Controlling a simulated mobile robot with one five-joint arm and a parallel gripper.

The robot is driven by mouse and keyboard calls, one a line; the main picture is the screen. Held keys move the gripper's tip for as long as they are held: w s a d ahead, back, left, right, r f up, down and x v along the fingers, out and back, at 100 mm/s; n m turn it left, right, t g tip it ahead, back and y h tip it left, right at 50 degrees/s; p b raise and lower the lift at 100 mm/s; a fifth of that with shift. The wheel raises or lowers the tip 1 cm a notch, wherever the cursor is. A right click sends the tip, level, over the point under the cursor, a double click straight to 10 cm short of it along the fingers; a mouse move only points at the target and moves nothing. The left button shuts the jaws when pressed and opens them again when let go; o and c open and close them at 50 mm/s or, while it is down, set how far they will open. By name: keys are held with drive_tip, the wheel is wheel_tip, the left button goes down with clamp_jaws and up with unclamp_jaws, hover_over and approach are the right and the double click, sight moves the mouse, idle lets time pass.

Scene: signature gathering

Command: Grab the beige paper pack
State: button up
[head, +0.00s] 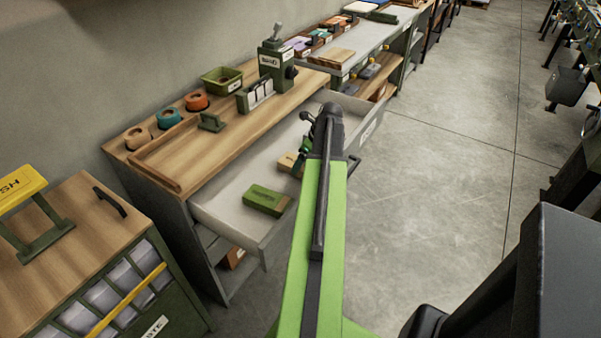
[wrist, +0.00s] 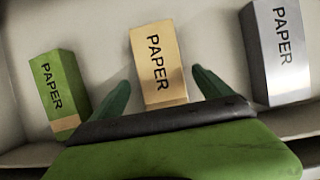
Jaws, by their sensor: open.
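The beige paper pack (wrist: 158,60) lies in the open drawer, in the middle of the wrist view, with the word PAPER on it. In the head view the beige pack (head: 287,161) is partly hidden behind my arm. My gripper (wrist: 160,85) is open, with one green finger on each side of the pack's near end. I cannot tell whether the fingers touch it. In the head view my gripper (head: 303,150) is over the drawer and mostly hidden by the arm.
A green paper pack (wrist: 60,85) lies to the left and a grey-white paper pack (wrist: 278,55) to the right. The open drawer (head: 228,205) has raised walls around them. Tape rolls (head: 168,118) and a wooden tray stand on the bench above.

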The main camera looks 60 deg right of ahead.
drive_tip(key=b+x, duration=0.2)
drive_tip(key=x, duration=0.1)
drive_tip(key=shift+d+f, duration=0.1)
drive_tip(key=shift+f, duration=0.25)
drive_tip(key=shift+r, duration=0.15)
drive_tip(key=c, duration=1.8)
wheel_tip(320, 180, up, 10)
drive_tip(key=p, duration=1)
drive_tip(key=shift+r, duration=0.15)
